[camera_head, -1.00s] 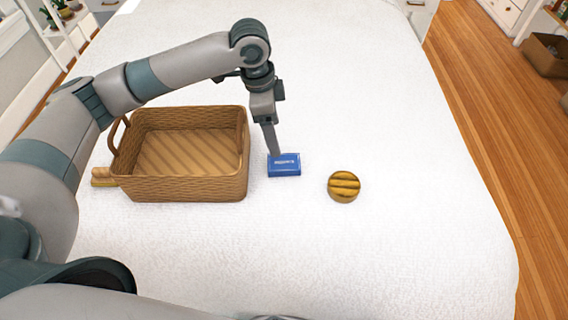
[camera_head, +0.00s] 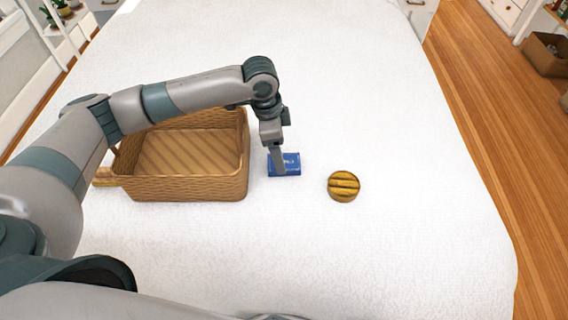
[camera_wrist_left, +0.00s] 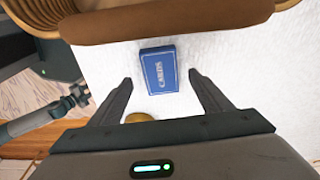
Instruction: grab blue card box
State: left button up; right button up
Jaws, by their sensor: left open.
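The blue card box (camera_head: 291,165) lies on the white surface just right of the basket in the head view. In the left wrist view the blue card box (camera_wrist_left: 158,69), with "CARDS" on it, lies ahead of and between the two fingers. My left gripper (camera_head: 280,172) is over the box in the head view and hides part of it. The same gripper (camera_wrist_left: 160,88) is open in the wrist view, with nothing between its fingers held. My right gripper is not in view.
A wicker basket (camera_head: 185,188) stands empty to the left of the box. A round yellow-brown item (camera_head: 344,186) lies to its right. A wooden item (camera_head: 104,177) lies at the basket's left. The white surface (camera_head: 400,250) is clear toward the front and right.

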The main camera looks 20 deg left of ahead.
aim_at(292, 160)
pick_arm(q)
jog(key=shift+d+f, duration=0.15)
jog(key=shift+f, duration=0.3)
jog(key=shift+w+d+f+p, duration=0.1)
jog(key=shift+d+f+p, duration=0.05)
jog(key=shift+f, duration=0.75)
jog(key=shift+w+d+f+p, duration=0.1)
jog(key=shift+d+f+p, duration=0.05)
jog(key=shift+f, duration=0.75)
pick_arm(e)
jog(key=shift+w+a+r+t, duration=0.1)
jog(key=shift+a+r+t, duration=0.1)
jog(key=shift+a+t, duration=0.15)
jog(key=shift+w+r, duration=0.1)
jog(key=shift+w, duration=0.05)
pick_arm(q)
jog(key=c, duration=1.3)
jog(key=shift+o, duration=0.2)
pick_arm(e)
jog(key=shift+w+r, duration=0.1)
